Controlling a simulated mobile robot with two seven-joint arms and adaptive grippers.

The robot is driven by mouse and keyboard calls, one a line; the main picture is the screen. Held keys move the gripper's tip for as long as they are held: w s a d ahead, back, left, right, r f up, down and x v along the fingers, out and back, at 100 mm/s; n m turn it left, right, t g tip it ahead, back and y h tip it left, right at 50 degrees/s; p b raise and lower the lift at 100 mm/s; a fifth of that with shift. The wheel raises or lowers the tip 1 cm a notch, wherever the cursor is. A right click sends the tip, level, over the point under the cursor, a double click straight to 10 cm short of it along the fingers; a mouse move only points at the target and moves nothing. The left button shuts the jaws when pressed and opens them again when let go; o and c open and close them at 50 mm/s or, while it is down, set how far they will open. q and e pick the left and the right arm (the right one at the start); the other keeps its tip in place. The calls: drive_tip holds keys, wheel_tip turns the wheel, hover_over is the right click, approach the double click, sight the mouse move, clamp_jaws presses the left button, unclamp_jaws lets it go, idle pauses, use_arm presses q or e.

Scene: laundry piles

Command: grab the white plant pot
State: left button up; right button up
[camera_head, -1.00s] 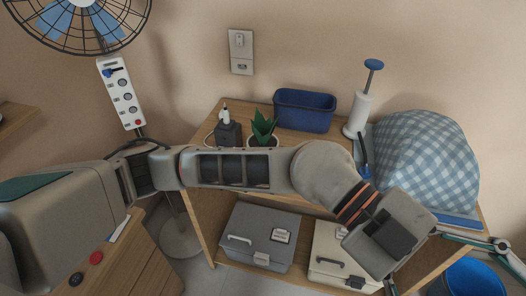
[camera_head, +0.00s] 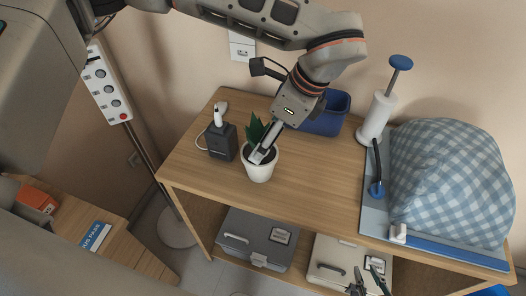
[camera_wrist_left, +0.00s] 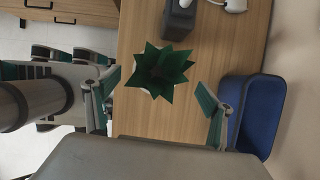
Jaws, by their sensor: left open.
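The white plant pot (camera_head: 259,171) with a spiky green plant stands upright on the wooden table in the head view. My left gripper (camera_head: 263,152) reaches down over it from above, with a finger in front of the leaves. In the left wrist view its two open fingers (camera_wrist_left: 160,98) lie either side of the plant (camera_wrist_left: 163,70), with gaps on both sides. The leaves hide most of the pot there. My right gripper (camera_head: 368,281) is at the bottom edge of the head view, partly cut off, fingers apart and empty, away from the pot.
A dark grey charger-like box (camera_head: 221,141) stands just left of the pot. A blue bin (camera_head: 325,117) is behind it. The tabletop (camera_head: 305,180) right of the pot is clear.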

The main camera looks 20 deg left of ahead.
use_arm(q)
drive_tip(key=shift+s+x, duration=0.25)
drive_tip(key=shift+x, duration=0.95)
drive_tip(key=x, duration=0.4)
drive_tip(key=shift+d+f, duration=0.1)
drive_tip(key=shift+f, duration=0.3)
drive_tip(key=c, duration=1.5)
